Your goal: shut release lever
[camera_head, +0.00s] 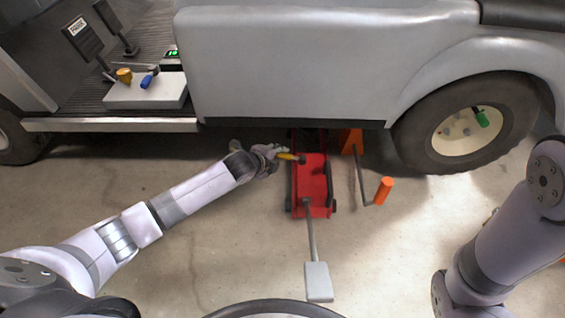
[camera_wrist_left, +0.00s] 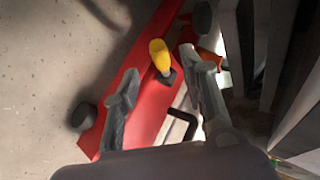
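The release lever is a short yellow handle (camera_head: 288,156) at the left side of the red floor jack (camera_head: 312,190), by the cart's lower edge. It also shows in the left wrist view (camera_wrist_left: 159,54), rising from a dark socket on the jack's red body (camera_wrist_left: 150,110). My left gripper (camera_head: 276,154) reaches in from the left at the lever. In the left wrist view its two fingers (camera_wrist_left: 160,66) are spread, with the lever in the gap between their tips. I cannot tell whether either finger touches it. My right arm shows at the right edge, but its gripper is out of view.
The jack's grey foot pedal (camera_head: 318,282) extends toward me. An orange stand (camera_head: 351,141) with a crank handle (camera_head: 384,190) is close on the right. The cart body (camera_head: 290,65) overhangs behind, with a wheel (camera_head: 465,125) at right. Floor at left is clear.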

